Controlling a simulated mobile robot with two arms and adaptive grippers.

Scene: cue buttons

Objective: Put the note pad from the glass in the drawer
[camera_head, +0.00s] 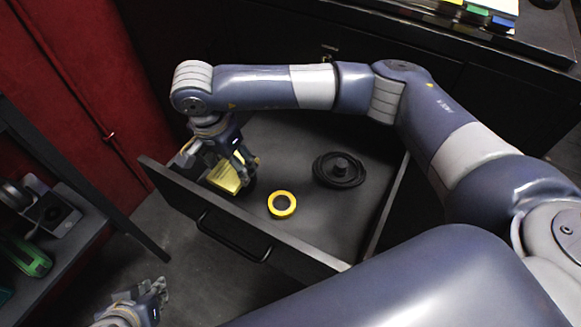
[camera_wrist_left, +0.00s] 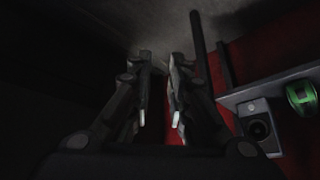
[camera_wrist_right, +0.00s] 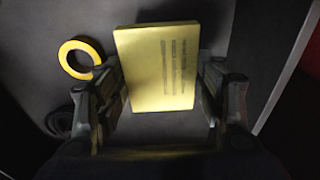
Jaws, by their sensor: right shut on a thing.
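The yellow note pad (camera_head: 229,178) is inside the open drawer (camera_head: 306,262), at its left end. It has lines of dark marks on its face in the right wrist view (camera_wrist_right: 157,70). My right gripper (camera_head: 222,164) reaches down into the drawer and is shut on the note pad, with one finger on each side of it. I cannot tell whether the pad touches the drawer floor. My left gripper (camera_head: 150,297) is low at the left, outside the drawer. In the left wrist view (camera_wrist_left: 160,117) its fingers are apart with nothing between them.
A yellow tape ring (camera_head: 282,204) and a black round object (camera_head: 339,170) lie in the drawer, right of the pad. A shelf (camera_head: 88,228) with a green item (camera_head: 28,256) stands at the left. A desk top (camera_head: 440,22) with papers is at the upper right.

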